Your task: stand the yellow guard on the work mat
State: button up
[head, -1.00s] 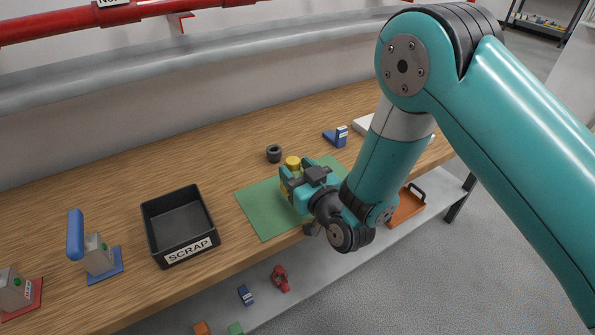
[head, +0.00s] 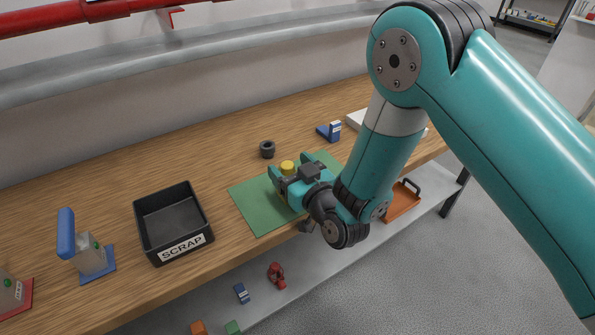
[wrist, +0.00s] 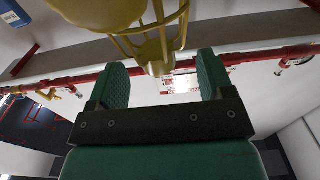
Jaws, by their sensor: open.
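The yellow guard (head: 287,167) shows in the head view above the green work mat (head: 262,209), between the spread fingers of my gripper (head: 291,172). Its lower part is hidden behind the gripper, so I cannot tell there whether it rests upright on the mat. In the wrist view the guard (wrist: 160,45) is a yellow wire cage at the top centre, in front of the open fingers. My gripper (wrist: 163,82) has its green finger pads wide apart, with a clear gap on either side of the guard's narrow end.
A black scrap bin (head: 174,222) stands left of the mat. A dark ring (head: 267,149) lies behind the mat, and a blue bracket-like part (head: 329,131) lies at the back right. Bare bench lies between bin and mat.

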jog(key=shift+r+p, duration=0.15)
jog(key=shift+p, duration=0.45)
jog(key=b+v, duration=0.3)
jog(key=v, duration=0.9)
notch_tip(320, 180, up, 7)
jog(key=d+m+g+h, duration=0.1)
jog(key=g+h, duration=0.1)
jog(key=g, duration=0.5)
jog(key=s+d+r+g+h, duration=0.1)
jog(key=s+d+r+g, duration=0.1)
jog(key=s, duration=0.3)
jog(key=s+d+r+g+h, duration=0.1)
jog(key=s+d+r+g, duration=0.2)
jog(key=s, duration=0.3)
jog(key=s+d+r+n+g+h, duration=0.1)
jog(key=s+d+r+g, duration=0.2)
jog(key=s+d, duration=0.1)
jog(key=shift+s+d+r+h, duration=0.2)
jog(key=shift+s+d+h, duration=0.2)
jog(key=shift+s, duration=0.25)
